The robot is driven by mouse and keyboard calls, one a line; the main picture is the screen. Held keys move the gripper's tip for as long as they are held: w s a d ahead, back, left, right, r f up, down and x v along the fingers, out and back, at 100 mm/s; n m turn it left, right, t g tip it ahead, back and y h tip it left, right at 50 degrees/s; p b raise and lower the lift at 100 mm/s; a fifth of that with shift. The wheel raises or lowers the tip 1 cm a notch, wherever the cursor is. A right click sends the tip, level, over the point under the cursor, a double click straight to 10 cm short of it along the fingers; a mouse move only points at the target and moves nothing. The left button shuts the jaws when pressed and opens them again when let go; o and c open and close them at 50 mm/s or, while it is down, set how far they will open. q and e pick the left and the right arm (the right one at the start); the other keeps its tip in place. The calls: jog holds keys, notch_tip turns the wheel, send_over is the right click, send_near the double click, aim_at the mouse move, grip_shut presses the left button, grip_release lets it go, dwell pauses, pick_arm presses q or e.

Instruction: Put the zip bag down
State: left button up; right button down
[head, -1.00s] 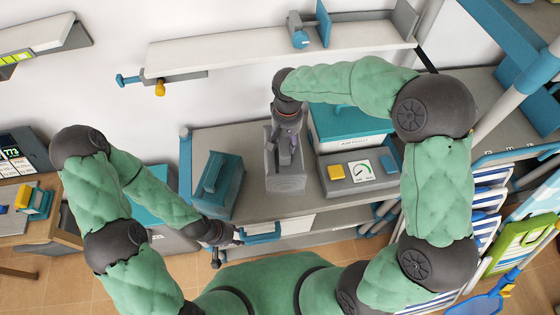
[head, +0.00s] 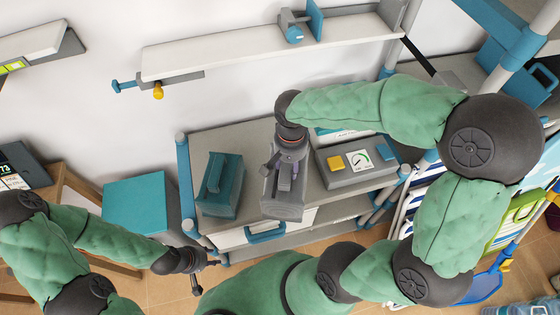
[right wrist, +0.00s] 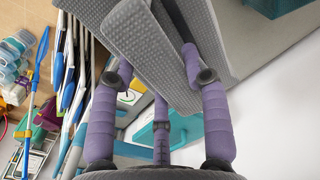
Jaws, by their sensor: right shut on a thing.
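The zip bag (head: 283,203) is a grey, ribbed, boxy bag in the middle of the head view. My right gripper (head: 287,172) is shut on its top. The bag overlaps the front edge of the grey worktop (head: 240,143) in the picture; whether it touches the worktop I cannot tell. In the right wrist view the grey bag (right wrist: 165,55) fills the top middle, between the purple fingers. My left gripper (head: 208,263) is low at the left of the head view, in front of the bench and away from the bag. Its fingers are too small to read.
A teal case (head: 220,185) stands on the worktop left of the bag. A grey device with a gauge (head: 358,161) stands to the right. My right arm partly hides a teal box behind. A white shelf (head: 270,48) hangs above. Bare worktop shows behind the bag.

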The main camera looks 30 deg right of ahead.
jog(key=w+d+f, duration=0.1)
jog(key=w, duration=0.1)
jog(key=w+d+f, duration=0.1)
jog(key=w, duration=0.1)
jog(key=w+d+f, duration=0.1)
jog(key=w, duration=0.2)
jog(key=shift+w+d+f+b, duration=0.1)
jog(key=shift+d+f+b, duration=0.2)
jog(key=shift+f, duration=0.1)
jog(key=w+d+f+b, duration=0.1)
jog(key=w+f, duration=0.3)
jog(key=f, duration=0.4)
jog(key=shift+w+d+f, duration=0.15)
jog(key=shift+d+f, duration=0.15)
jog(key=shift+d, duration=0.15)
jog(key=shift+f+b, duration=0.15)
jog(key=shift+b, duration=0.15)
jog(key=c, duration=0.6)
grip_release()
